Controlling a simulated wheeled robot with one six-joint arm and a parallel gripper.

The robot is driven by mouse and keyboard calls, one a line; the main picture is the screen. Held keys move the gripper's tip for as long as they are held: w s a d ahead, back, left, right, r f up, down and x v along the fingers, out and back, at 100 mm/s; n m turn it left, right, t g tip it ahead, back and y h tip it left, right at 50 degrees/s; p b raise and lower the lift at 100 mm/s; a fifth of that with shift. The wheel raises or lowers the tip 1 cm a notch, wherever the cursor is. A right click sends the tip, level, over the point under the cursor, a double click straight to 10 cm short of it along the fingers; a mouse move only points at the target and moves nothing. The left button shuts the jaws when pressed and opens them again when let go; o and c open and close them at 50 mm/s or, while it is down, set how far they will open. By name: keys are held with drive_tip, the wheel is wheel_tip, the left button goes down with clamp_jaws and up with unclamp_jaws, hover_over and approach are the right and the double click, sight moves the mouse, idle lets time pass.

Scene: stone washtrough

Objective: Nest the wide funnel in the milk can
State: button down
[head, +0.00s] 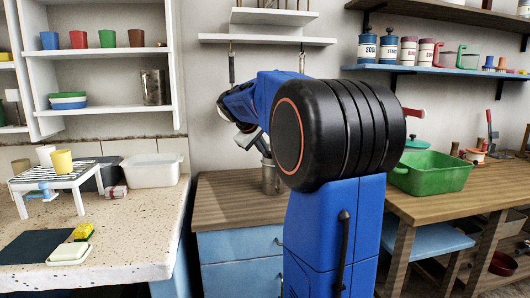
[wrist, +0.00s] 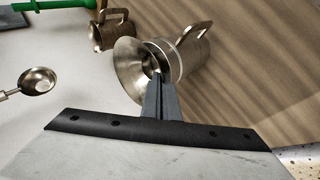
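The wide funnel (wrist: 128,66) is metal, with its broad mouth at the left in the wrist view. My gripper (wrist: 158,80) has its fingers close together over the funnel's right part and looks shut on it; the exact grip point is hard to see. The milk can (wrist: 192,58), metal with a side handle, is right behind the funnel in that view. I cannot tell whether the two touch. In the head view a metal can (head: 269,177) stands on the wooden counter below my gripper (head: 247,139), which my arm partly hides. The funnel is not clear there.
A metal ladle (wrist: 38,80) and a brownish metal mug (wrist: 111,32) are left of the funnel in the wrist view. A white basin (head: 152,170) stands on the stone counter at left. A green tub (head: 432,171) is on the right counter. Wooden counter (head: 225,205) is bare left of the can.

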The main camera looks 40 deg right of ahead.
drive_tip(key=c, duration=2)
unclamp_jaws()
drive_tip(key=shift+f, duration=0.1)
drive_tip(key=shift+o, duration=0.3)
drive_tip(key=o, duration=0.4)
drive_tip(key=shift+c, duration=0.2)
drive_tip(key=shift+r, duration=3.6)
drive_tip(key=shift+a, duration=0.1)
